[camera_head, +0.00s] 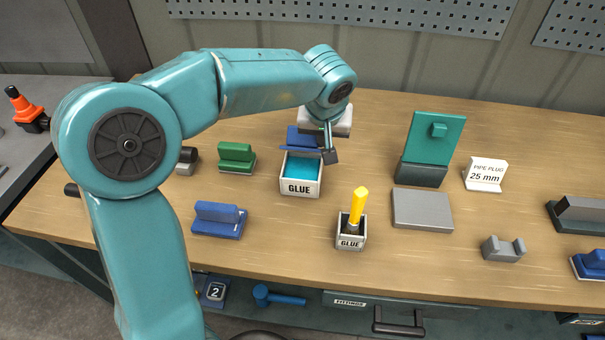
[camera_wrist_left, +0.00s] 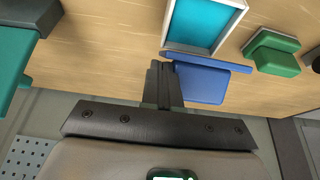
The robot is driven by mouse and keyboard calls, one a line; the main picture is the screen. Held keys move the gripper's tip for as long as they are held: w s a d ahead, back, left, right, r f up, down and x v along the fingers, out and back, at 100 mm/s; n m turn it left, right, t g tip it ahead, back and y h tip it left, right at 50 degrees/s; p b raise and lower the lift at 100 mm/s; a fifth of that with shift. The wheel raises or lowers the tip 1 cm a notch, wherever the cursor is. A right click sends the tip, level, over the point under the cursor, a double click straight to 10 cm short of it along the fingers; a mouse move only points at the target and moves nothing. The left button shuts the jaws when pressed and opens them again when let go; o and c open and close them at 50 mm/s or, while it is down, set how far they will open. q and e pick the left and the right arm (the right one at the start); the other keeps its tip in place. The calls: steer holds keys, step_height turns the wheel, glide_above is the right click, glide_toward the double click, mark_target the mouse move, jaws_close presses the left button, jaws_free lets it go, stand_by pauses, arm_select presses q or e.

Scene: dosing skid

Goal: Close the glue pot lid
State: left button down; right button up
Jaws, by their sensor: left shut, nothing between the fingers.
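The glue pot (camera_head: 301,187) is a white box labelled GLUE on the bench, with teal glue showing inside. It also shows in the left wrist view (camera_wrist_left: 233,22). Its blue lid (camera_head: 299,138) is open at the pot's back edge, and it shows in the left wrist view (camera_wrist_left: 207,82) beside the pot's rim. My left gripper (camera_head: 329,155) is shut and empty at the lid's right end, and its dark fingers show in the left wrist view (camera_wrist_left: 163,85) close beside the lid. I cannot tell whether they touch it. My right gripper is not in view.
A small GLUE holder (camera_head: 351,235) with a yellow-handled brush (camera_head: 358,205) stands in front. A green block (camera_head: 237,157) and a blue block (camera_head: 219,219) lie to the left. A grey plate (camera_head: 422,210) and a teal stand (camera_head: 430,150) are to the right.

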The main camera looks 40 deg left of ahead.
arm_select(q)
steer(key=shift+r, duration=0.15)
step_height(320, 180, up, 8)
steer(key=p, duration=0.6)
stand_by(0.5)
